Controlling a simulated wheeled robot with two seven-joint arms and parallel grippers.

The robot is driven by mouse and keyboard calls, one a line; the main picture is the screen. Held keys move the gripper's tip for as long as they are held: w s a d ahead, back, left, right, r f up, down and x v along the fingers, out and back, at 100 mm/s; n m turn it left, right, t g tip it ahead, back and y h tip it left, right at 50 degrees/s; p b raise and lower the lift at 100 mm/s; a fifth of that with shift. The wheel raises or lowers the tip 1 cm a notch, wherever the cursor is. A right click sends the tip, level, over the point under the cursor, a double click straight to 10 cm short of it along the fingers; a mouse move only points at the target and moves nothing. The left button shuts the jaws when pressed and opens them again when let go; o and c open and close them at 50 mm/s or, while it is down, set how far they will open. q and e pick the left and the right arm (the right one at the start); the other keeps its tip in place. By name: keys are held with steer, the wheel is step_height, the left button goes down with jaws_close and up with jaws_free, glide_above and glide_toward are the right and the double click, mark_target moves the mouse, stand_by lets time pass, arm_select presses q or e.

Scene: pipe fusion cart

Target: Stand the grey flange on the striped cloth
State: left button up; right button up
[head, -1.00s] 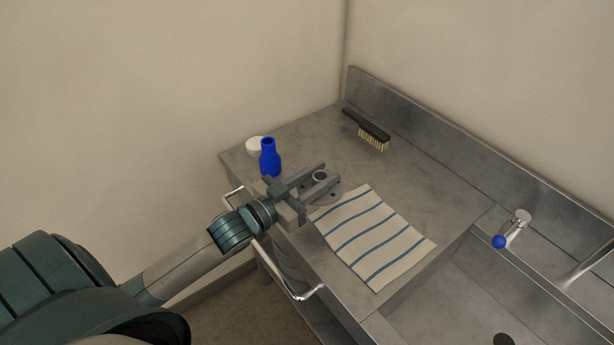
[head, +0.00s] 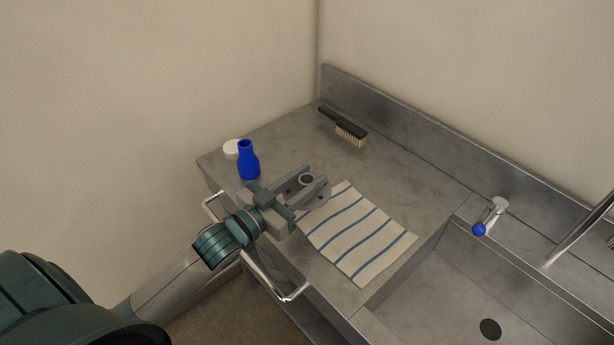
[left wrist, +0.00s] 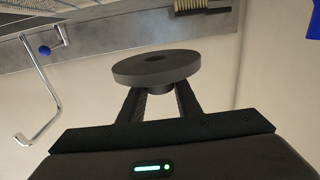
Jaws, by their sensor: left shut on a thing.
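The grey flange (head: 321,197) is a round disc with a short hub, held in my left gripper (head: 312,182). The jaws are shut on the hub. In the left wrist view the flange (left wrist: 157,68) shows its broad disc beyond the two fingers (left wrist: 160,104). The striped cloth (head: 358,236), off-white with blue stripes, lies flat on the counter. In the head view the flange overlaps the cloth's upper left edge. I cannot tell how high it is above the counter. My right gripper is not in view.
A blue bottle (head: 248,161) and a white round item (head: 231,149) stand left of the gripper. A brush (head: 345,128) lies at the back. The sink (head: 450,290) and a tap with a blue knob (head: 490,216) are at the right. A metal rail (head: 266,281) runs along the front.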

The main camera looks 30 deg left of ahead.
arm_select(q)
steer(key=s+d+n+y, duration=0.3)
steer(key=s+d+y, duration=0.1)
steer(key=s, duration=0.5)
steer(key=shift+s+r+n+t+y, duration=0.2)
steer(key=shift+r+n+t+y, duration=0.15)
steer(key=shift+y, duration=0.45)
steer(key=shift+d+f, duration=0.1)
steer(key=shift+d, duration=0.05)
